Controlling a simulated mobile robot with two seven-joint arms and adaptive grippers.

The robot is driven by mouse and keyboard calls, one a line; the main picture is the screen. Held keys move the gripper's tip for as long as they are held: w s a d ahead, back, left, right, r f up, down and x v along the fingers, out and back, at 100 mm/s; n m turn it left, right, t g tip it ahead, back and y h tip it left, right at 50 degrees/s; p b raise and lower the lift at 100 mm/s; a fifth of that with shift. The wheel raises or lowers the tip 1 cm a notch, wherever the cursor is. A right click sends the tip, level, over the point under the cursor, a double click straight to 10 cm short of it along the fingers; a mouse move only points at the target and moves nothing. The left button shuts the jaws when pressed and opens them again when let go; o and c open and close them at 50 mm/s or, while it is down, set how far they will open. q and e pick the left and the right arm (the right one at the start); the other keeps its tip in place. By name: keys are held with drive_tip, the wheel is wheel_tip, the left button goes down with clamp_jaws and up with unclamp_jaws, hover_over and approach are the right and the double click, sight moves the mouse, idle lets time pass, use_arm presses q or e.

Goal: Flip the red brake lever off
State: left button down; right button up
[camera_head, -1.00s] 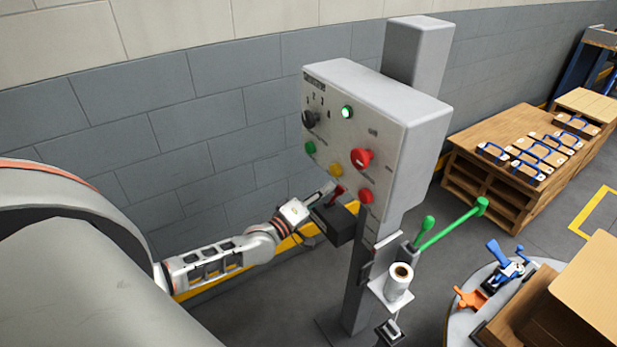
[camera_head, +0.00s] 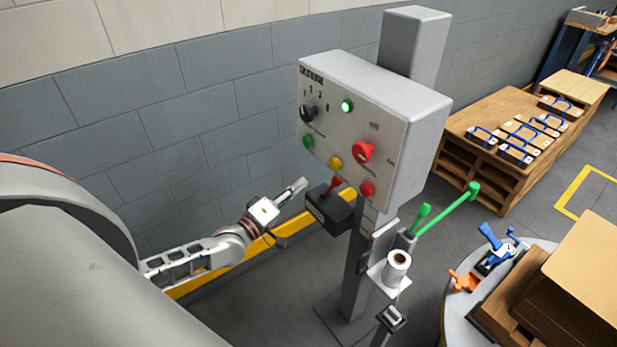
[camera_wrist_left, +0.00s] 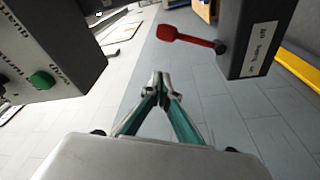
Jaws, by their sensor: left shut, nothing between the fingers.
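The red brake lever (camera_head: 333,185) sticks up from a dark box (camera_head: 331,212) mounted on the post below the control panel. In the left wrist view the red lever (camera_wrist_left: 186,36) juts left from the side of the dark box (camera_wrist_left: 252,40), which has a white label. My left gripper (camera_head: 302,184) is shut and empty, a short gap to the left of the lever and box. Its closed fingertips (camera_wrist_left: 161,80) show in the left wrist view, apart from the lever. My right gripper is not in view.
The grey control panel (camera_head: 345,125) with buttons and a lit green lamp hangs just above the lever. A wooden pallet stack (camera_head: 475,185) stands farther right.

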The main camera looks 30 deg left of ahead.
use_arm(q)
drive_tip(key=shift+v, duration=2.1)
drive_tip(key=shift+a+f, duration=0.1)
